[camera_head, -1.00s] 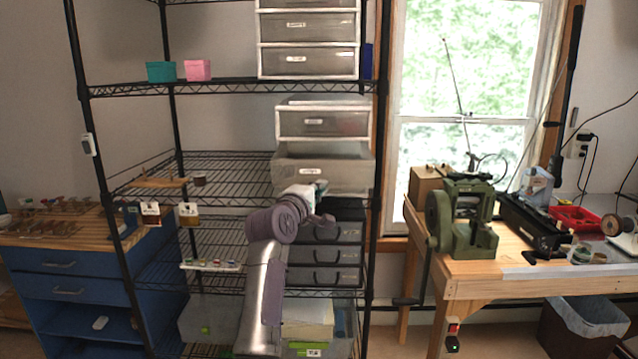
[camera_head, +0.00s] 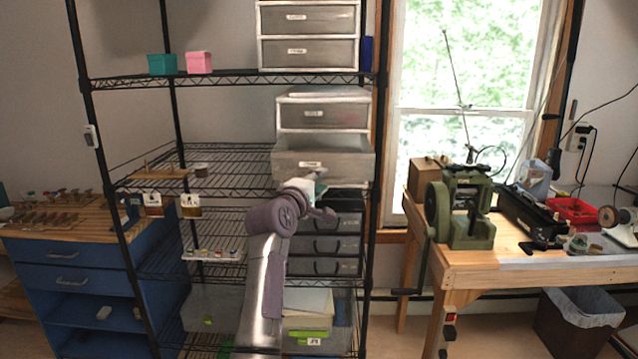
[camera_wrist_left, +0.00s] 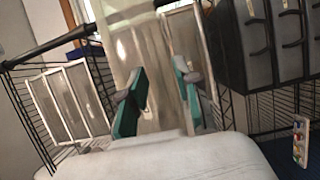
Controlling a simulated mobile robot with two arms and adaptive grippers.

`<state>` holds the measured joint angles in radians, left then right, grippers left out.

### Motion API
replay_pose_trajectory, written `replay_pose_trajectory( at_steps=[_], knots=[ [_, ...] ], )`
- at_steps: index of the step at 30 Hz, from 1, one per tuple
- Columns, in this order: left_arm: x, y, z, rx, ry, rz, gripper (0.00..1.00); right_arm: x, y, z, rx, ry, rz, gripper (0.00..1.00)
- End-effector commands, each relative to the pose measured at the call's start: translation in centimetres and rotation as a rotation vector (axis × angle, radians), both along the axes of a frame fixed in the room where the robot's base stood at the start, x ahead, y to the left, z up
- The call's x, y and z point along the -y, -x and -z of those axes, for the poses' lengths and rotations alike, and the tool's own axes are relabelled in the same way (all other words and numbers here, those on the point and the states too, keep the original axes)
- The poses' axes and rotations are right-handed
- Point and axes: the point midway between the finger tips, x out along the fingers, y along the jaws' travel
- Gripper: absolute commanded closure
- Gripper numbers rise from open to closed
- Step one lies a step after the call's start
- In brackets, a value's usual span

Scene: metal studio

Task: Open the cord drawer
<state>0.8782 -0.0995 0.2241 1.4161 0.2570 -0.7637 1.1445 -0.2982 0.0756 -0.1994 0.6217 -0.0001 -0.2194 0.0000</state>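A stack of two translucent drawers with white frames stands on the middle shelf of the black wire rack. The upper drawer (camera_head: 323,117) is closed. The lower drawer (camera_head: 345,167) is pulled out, and its inside partly shows over the front edge. Its label is too small to read, so I cannot tell whether it is the cord drawer. My left gripper (camera_head: 318,187) is just below and in front of its front. In the left wrist view my gripper (camera_wrist_left: 160,98) has its teal-padded fingers spread apart, with a translucent drawer panel (camera_wrist_left: 130,45) beyond them. My right gripper is out of view.
Dark drawers (camera_head: 338,246) stand below, behind my arm. More white-framed drawers (camera_head: 308,52) are on the shelf above. Rack posts stand on either side. A wooden bench (camera_head: 480,267) with a green machine (camera_head: 465,205) is at right, and a blue cabinet (camera_head: 65,278) at left.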

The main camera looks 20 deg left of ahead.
Motion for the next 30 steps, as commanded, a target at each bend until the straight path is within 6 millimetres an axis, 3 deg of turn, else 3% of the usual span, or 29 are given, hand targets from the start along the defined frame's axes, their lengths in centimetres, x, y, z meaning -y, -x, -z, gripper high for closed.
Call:
replay_pose_trajectory(
  at_steps=[8,21,30],
  knots=[
    [-0.2,1.6,0.0,0.002,0.0,0.0,0.68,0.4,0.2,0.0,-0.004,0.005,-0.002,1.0],
    [-1.2,9.9,0.1,0.001,0.001,-0.001,0.68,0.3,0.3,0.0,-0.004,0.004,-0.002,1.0],
    [-1.3,11.9,0.0,0.001,0.001,0.0,0.68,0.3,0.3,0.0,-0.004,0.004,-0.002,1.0]
  ],
)
